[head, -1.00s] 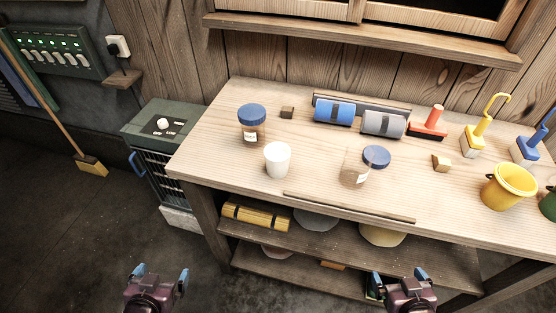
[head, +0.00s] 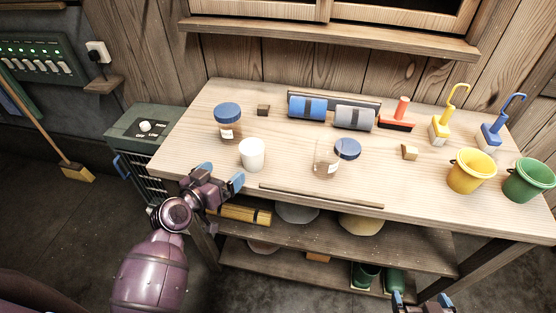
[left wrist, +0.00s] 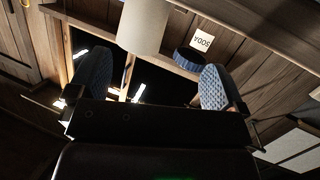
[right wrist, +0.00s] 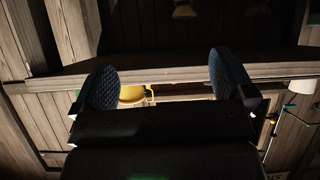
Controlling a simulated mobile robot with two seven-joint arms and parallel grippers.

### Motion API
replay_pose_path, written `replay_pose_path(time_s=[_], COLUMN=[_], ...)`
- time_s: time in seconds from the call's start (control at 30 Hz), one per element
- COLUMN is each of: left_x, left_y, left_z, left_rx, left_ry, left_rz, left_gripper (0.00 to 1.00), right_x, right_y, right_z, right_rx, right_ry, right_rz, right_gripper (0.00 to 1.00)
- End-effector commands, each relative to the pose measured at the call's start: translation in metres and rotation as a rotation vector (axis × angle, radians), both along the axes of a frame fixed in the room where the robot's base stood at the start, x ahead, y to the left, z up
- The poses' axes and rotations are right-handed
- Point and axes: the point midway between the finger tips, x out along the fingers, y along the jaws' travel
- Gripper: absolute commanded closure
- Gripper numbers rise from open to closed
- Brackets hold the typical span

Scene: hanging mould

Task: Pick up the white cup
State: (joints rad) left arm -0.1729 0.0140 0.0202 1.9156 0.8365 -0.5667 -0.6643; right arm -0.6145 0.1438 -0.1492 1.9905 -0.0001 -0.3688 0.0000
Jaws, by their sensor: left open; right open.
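The white cup (head: 252,154) stands upright on the workbench near its front left edge. In the left wrist view the pale cup (left wrist: 143,25) shows at the top, between and beyond the fingers. My left gripper (head: 221,176) is open and empty, just in front and to the left of the cup, near the bench's front edge, apart from it. Its two blue pads also show in the left wrist view (left wrist: 148,85). My right gripper (head: 422,302) is low at the bottom of the head view, in front of the bench, open and empty, far from the cup.
A jar with a blue lid (head: 228,121) stands behind and left of the cup. A thin wooden strip (head: 320,196) runs along the front edge of the workbench (head: 290,178). Buckets (head: 468,172) stand at right.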

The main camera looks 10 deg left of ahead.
Motion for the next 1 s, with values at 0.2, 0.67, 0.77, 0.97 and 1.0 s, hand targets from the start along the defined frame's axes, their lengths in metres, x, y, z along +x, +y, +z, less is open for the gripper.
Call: replay_pose_path(time_s=[0.2,0.67,0.77,0.97,1.0], left_x=[-0.005,0.036,0.043,0.052,0.056], left_y=[-0.009,-0.028,-0.031,-0.035,-0.036], left_z=[0.000,-0.009,-0.011,-0.014,-0.015], left_rx=[0.091,0.136,0.138,0.136,0.135], left_ry=[-0.055,-0.072,-0.071,-0.071,-0.070], left_rz=[-0.100,-0.112,-0.113,-0.112,-0.113], left_gripper=[0.03,0.03,0.03,0.03,0.03], right_x=[0.001,0.012,0.011,0.004,0.003], right_y=[-0.001,0.004,0.003,0.002,0.002], right_z=[-0.001,0.012,0.011,0.008,0.008], right_rx=[-0.003,0.003,0.004,0.003,0.004], right_ry=[0.001,-0.025,-0.023,-0.009,-0.005], right_rz=[0.001,0.006,0.005,0.001,0.001], right_gripper=[0.00,0.00,0.00,0.00,0.00])
